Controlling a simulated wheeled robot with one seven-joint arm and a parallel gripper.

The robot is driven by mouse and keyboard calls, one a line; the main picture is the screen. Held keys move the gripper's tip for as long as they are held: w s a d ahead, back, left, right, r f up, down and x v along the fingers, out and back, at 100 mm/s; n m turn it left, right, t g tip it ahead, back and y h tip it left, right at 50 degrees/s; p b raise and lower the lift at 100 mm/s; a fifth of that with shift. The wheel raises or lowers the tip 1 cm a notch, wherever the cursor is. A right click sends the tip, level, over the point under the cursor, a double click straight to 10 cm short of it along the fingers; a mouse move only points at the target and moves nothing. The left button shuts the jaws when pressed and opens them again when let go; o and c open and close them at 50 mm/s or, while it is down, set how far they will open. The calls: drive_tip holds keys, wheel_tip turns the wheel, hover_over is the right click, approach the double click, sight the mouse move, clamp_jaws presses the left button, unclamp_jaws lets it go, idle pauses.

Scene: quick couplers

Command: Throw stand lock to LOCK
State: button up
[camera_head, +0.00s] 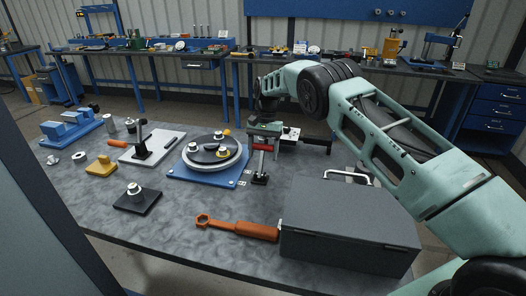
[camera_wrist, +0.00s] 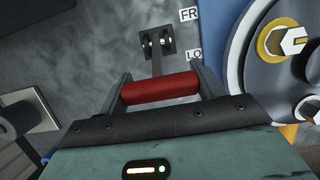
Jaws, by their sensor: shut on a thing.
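The stand lock is a lever with a red grip (camera_wrist: 160,89) on a dark pivot bracket (camera_wrist: 154,42) on the table, beside the blue stand (camera_head: 206,178). My gripper (camera_wrist: 161,84) is shut on the red grip, one finger at each end of it. In the head view the lever (camera_head: 261,163) stands roughly upright from its bracket, with my gripper at its top. In the wrist view a cut-off "FR" label (camera_wrist: 189,15) lies beside the bracket and a cut-off "LO" label (camera_wrist: 194,54) lies nearer the grip. The stand carries a round turntable (camera_head: 191,160) with couplers.
A grey toolbox (camera_head: 345,240) with a raised handle stands at the right front, below my arm. An orange wrench (camera_head: 238,228) lies beside it. A black block with a fitting (camera_head: 137,200) and a white board with a black clamp (camera_head: 165,148) are to the left.

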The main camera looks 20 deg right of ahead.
drive_tip(key=shift+d, duration=0.1)
drive_tip(key=o, duration=1.4)
drive_tip(key=p+v, duration=0.8)
drive_tip(key=v, duration=0.4)
drive_tip(key=shift+f+p, duration=0.1)
drive_tip(key=shift+p, duration=0.55)
